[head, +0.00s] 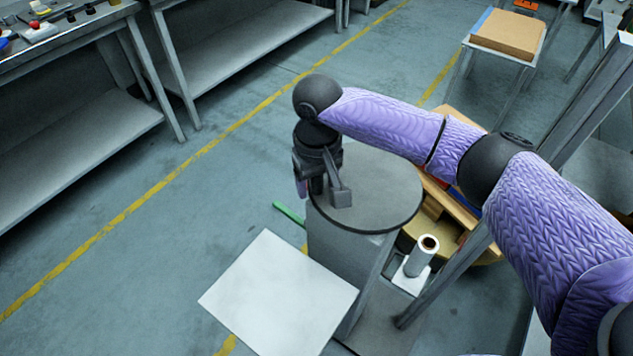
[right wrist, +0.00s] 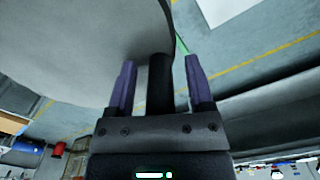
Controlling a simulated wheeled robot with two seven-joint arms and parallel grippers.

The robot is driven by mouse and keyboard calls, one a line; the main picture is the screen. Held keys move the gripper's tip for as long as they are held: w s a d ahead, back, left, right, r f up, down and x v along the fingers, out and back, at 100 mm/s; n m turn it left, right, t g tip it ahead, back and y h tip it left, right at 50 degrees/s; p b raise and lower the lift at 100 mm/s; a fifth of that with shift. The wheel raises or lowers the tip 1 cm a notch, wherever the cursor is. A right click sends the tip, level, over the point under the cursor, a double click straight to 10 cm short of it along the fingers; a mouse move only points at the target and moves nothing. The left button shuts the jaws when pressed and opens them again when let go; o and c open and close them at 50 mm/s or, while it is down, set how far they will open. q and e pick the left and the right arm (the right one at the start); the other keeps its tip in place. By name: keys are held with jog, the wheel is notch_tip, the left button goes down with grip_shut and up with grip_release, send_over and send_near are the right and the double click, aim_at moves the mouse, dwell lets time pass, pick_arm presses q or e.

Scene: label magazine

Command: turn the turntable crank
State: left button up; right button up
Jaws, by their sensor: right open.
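The turntable (head: 385,200) is a round grey disc on top of a grey pedestal, in the middle of the head view. It fills the upper left of the right wrist view (right wrist: 85,50). A black upright post, seemingly the crank handle (right wrist: 160,85), stands at the disc's edge. My right gripper (head: 306,188) points down at the disc's left edge and hides most of the handle in the head view. In the right wrist view its two purple fingers (right wrist: 160,80) are open, one on each side of the handle, with gaps visible. My left gripper is out of view.
A white square panel (head: 280,295) is in front of the pedestal. A green strip (head: 289,213) is left of it. A white stand with a roll (head: 423,256) is to the right, by a wooden tray (head: 440,200). Grey benches (head: 75,140) line the left; floor between is clear.

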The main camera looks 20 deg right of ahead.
jog(key=shift+w, duration=0.15)
jog(key=shift+c, duration=0.5)
grip_shut()
dwell(0.8)
